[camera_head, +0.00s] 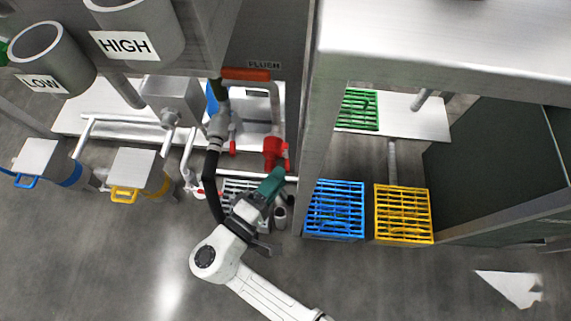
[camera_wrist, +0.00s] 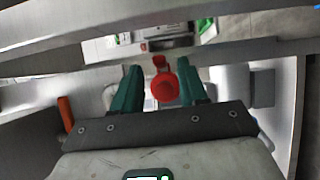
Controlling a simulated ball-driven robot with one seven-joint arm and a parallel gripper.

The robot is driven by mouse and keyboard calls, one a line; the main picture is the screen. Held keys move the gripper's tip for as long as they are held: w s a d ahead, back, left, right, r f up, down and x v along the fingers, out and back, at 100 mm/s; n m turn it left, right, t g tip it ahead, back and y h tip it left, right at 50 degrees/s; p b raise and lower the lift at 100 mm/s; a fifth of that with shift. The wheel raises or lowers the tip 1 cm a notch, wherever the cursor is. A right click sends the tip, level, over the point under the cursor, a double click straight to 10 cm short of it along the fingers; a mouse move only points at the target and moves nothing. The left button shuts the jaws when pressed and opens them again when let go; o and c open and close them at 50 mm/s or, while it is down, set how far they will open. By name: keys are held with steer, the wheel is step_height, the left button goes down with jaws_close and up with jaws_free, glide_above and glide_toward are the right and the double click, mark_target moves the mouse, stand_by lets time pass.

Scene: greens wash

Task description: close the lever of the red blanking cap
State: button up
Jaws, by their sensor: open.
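The red blanking cap (camera_head: 273,148) sits in the head view at the front of the bench, just beyond my gripper. In the wrist view the cap (camera_wrist: 164,89) is a round red body between and beyond my fingers, with a smaller red part, perhaps its lever (camera_wrist: 159,62), sticking out above it. I cannot tell the lever's exact angle. My gripper (camera_wrist: 160,80) is open, its two green fingers on either side of the cap in that view; contact is not visible. In the head view my gripper (camera_head: 273,182) points at the cap, one finger mostly hiding the other.
An orange handle (camera_head: 246,74) is on a pipe behind the cap. A dark hose (camera_head: 211,175) hangs left of my gripper. Blue (camera_head: 335,235) and yellow (camera_head: 404,240) crates stand to the right, beyond a metal post (camera_head: 312,150). The floor in front is open.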

steer(key=v, duration=0.5)
steer(key=shift+s+a, duration=0.15)
steer(key=shift+s, duration=0.2)
